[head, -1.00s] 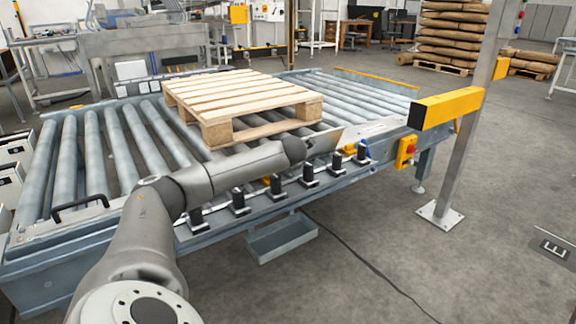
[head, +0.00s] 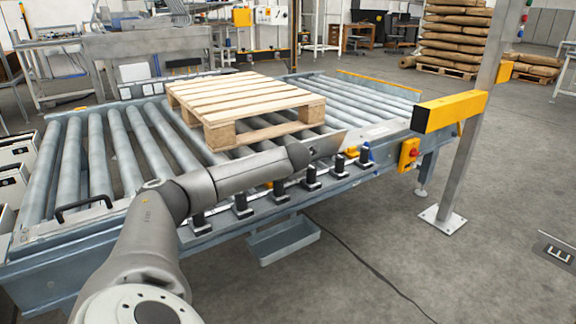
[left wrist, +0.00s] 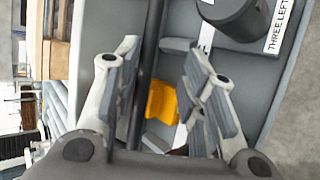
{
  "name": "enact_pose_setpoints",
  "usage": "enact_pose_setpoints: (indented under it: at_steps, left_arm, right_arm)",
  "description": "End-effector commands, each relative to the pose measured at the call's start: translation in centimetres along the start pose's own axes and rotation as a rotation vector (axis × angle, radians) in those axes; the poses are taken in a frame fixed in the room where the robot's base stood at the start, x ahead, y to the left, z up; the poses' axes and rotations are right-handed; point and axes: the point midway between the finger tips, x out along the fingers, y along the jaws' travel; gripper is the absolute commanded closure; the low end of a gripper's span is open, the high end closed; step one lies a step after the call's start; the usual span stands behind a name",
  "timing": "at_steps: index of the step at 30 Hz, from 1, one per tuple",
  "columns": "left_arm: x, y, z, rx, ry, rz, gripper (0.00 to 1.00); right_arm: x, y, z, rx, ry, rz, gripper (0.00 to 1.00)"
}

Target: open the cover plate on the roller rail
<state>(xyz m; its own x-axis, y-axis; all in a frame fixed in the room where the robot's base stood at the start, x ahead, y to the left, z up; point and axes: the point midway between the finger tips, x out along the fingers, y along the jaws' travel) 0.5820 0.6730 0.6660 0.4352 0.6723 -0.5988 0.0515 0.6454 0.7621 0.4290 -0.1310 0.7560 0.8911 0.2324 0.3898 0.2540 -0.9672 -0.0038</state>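The roller rail (head: 250,211) runs along the front of the conveyor with several black posts on it. My left arm reaches over it from the left. A grey tilted plate (head: 327,146), possibly the cover plate, stands up at the end of my arm; it or the arm hides the fingers in the head view. In the left wrist view my left gripper (left wrist: 165,65) has its fingers spread. A dark narrow edge and a yellow block (left wrist: 161,101) show between them; I cannot tell whether a finger touches anything. My right gripper is out of view.
A wooden pallet (head: 245,98) sits on the rollers just behind my arm. A black handle (head: 83,207) is on the left rail. A yellow barrier (head: 449,111) on a post (head: 462,150) stands at right. A grey tray (head: 284,240) hangs below the rail.

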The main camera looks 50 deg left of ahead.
Motion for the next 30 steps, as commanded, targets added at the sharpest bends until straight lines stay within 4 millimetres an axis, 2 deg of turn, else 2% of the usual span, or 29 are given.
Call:
enact_pose_setpoints:
  at_steps: [9, 14, 30]
  left_arm:
    - [-0.1, -0.1, 0.0, 0.001, 0.000, -0.003, 0.66]
    - [-1.1, -0.1, 0.1, 0.002, -0.002, -0.002, 0.66]
    - [-10.3, 0.0, 0.0, 0.000, -0.003, 0.001, 0.66]
  right_arm:
    - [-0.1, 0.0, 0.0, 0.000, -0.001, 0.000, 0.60]
    - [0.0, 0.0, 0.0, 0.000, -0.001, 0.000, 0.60]
    - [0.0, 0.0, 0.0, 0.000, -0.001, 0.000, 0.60]
